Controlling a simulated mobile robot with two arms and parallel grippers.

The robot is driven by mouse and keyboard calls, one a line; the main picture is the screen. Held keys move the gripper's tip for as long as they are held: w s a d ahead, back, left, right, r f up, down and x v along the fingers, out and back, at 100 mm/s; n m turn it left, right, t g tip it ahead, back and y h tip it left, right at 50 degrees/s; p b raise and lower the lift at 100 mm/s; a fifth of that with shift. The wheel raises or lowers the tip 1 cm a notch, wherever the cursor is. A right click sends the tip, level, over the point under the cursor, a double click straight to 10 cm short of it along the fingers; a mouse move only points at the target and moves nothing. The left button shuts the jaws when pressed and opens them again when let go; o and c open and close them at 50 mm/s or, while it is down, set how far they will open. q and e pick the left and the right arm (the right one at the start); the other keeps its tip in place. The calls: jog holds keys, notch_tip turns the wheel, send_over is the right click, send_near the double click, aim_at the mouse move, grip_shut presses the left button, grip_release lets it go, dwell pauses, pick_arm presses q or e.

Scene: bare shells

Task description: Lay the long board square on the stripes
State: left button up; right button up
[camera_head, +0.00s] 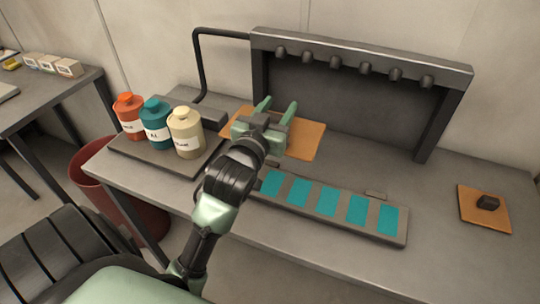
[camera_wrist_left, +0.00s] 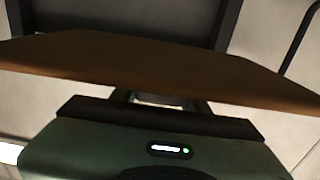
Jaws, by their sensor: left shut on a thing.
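The long board (camera_head: 309,140) is a flat orange-brown panel behind the striped strip, toward the dark back panel. My left gripper (camera_head: 276,110) is shut on it and covers its middle in the head view. In the left wrist view the board (camera_wrist_left: 150,66) spans nearly the whole width, just beyond the gripper (camera_wrist_left: 158,98). I cannot tell how high it is above the table. The teal stripes (camera_head: 327,201) lie across a long grey strip (camera_head: 400,238) near the table's front edge; nothing rests on the visible ones. My forearm hides the strip's left end. My right gripper is not in view.
Red, teal and cream bottles (camera_head: 187,133) stand on a dark tray (camera_head: 150,157) at the left. A rack (camera_head: 360,62) with several knobs stands behind. A red bin (camera_head: 130,205) stands below.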

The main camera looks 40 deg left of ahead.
pick_arm(q)
notch_tip(320, 180, down, 16)
jog(key=shift+r, duration=0.1)
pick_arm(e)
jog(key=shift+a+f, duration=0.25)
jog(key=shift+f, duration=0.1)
